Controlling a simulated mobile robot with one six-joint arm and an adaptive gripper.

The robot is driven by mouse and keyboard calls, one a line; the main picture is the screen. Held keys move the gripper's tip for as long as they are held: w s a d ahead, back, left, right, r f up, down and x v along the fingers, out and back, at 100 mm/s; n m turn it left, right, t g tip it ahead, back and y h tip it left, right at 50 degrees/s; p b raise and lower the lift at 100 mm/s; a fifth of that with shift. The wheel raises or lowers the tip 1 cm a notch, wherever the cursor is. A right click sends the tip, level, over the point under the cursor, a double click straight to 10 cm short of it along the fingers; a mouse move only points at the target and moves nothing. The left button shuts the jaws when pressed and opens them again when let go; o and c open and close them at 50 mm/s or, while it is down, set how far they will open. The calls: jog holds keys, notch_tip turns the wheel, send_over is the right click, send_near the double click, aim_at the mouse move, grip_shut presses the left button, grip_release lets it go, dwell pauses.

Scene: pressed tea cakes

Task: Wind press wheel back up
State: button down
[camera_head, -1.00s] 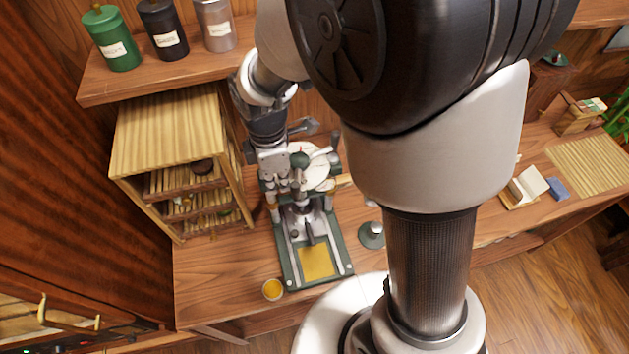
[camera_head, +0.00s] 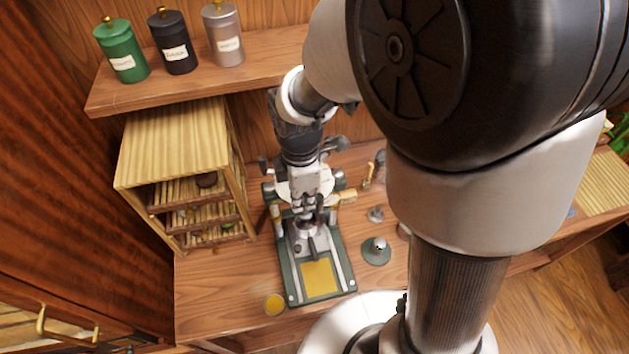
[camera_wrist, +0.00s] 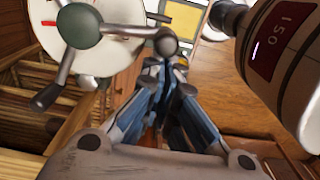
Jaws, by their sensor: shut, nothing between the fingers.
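The press (camera_head: 290,275) stands on the wooden counter, with a green frame and a yellow plate (camera_head: 319,279) at its front. Its wheel (camera_wrist: 80,27), with a green hub and dark knobbed spokes, shows at the upper left of the wrist view over a white dial (camera_wrist: 118,62) with red marks. My gripper (camera_wrist: 168,68) is shut and empty. Its fingertips are by the round knob at a spoke's end; I cannot tell if they touch. In the head view my gripper (camera_head: 305,205) is over the press and hides most of the wheel.
A wooden shelf rack (camera_head: 175,145) stands left of the press. Several canisters (camera_head: 175,42) sit on a shelf above. A small yellow cup (camera_head: 275,304) is at the counter's front edge. A green-based weight (camera_head: 376,250) stands right of the press.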

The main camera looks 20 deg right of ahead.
jog(key=shift+s+d, duration=0.25)
jog(key=shift+d, duration=0.95)
jog(key=d, duration=0.3)
jog(key=shift+w+d, duration=0.2)
jog(key=shift+d, duration=0.05)
jog(key=shift+w+d, duration=0.1)
jog(key=shift+w+d, duration=0.45)
jog(key=shift+d, duration=0.3)
jog(key=shift+w+d, duration=0.4)
jog(key=shift+d, duration=0.3)
jog(key=shift+w+d, duration=0.2)
jog(key=shift+w, duration=0.05)
jog(key=shift+w+d+p, duration=0.35)
jog(key=shift+w+d, duration=0.5)
jog(key=shift+w, duration=0.1)
